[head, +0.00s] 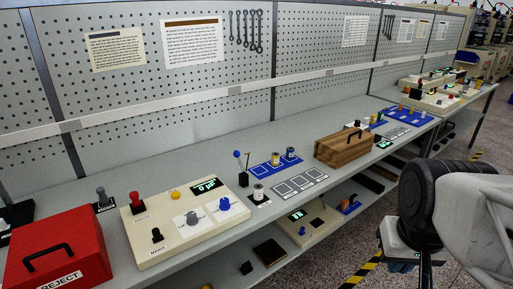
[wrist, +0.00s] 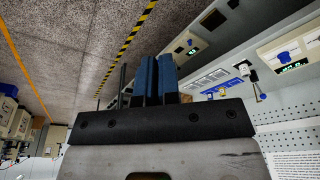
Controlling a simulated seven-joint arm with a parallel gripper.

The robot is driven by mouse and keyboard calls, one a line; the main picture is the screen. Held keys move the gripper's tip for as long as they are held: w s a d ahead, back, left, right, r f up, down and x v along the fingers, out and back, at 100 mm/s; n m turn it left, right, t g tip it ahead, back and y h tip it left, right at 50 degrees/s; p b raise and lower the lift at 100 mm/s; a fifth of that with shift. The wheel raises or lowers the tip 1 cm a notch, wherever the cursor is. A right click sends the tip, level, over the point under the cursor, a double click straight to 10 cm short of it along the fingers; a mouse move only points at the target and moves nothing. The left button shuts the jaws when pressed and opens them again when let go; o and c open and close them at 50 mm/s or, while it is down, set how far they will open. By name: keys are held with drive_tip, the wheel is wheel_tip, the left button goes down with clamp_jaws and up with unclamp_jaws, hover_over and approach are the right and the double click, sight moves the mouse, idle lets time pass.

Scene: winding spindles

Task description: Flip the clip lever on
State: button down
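No lever can be read as the clip lever; the small labels are too blurred. In the head view a cream control box (head: 185,222) on the bench carries a red-topped lever (head: 135,202) and a black lever (head: 157,236) marked like MAINS. A grey-topped lever (head: 101,195) stands on a dark base behind the box's left end. My gripper shows in the wrist view with two blue fingers (wrist: 157,72) close together, nothing seen between them. It points over the floor and bench front, away from these levers. In the head view my arm is at the far right.
A red REJECT box (head: 58,250) stands at the bench's left end. Blue spool trays (head: 265,169) and a wooden box (head: 342,148) sit further right. A lower shelf (head: 225,270) runs beneath. A pegboard wall (head: 170,95) rises behind. The aisle floor (head: 330,260) looks clear.

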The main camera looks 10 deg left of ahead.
drive_tip(key=w+a+r+n+g, duration=0.15)
drive_tip(key=w+a+r, duration=0.3)
drive_tip(key=w, duration=0.65)
drive_tip(key=w+a+r+n+h, duration=0.1)
drive_tip(key=w+a+r+n, duration=0.15)
drive_tip(key=w+a, duration=0.55)
drive_tip(key=w+a+r+n+g, duration=0.1)
drive_tip(key=w+a+r+n, duration=0.2)
drive_tip(key=w, duration=1)
drive_tip(key=w+a+f+n+g+h, duration=0.1)
drive_tip(key=w+a+f+n, duration=0.1)
drive_tip(key=w+a, duration=0.9)
drive_tip(key=w+a+f+n+h, duration=0.1)
drive_tip(key=w+a+f, duration=0.4)
drive_tip(key=w+a, duration=0.6)
drive_tip(key=shift+a+n+g+h, duration=0.3)
drive_tip(key=shift+a+n+g, duration=0.1)
drive_tip(key=shift+a, duration=2.75)
drive_tip(key=shift+f, duration=0.1)
drive_tip(key=x, duration=0.9)
drive_tip(key=shift+d+f, duration=0.2)
drive_tip(key=shift+f, duration=0.1)
drive_tip(key=shift+s+d+f, duration=0.45)
drive_tip(key=shift+s+d, duration=0.05)
drive_tip(key=shift+d, duration=0.25)
drive_tip(key=shift+s+d+f, duration=0.5)
drive_tip(key=shift+d, duration=0.3)
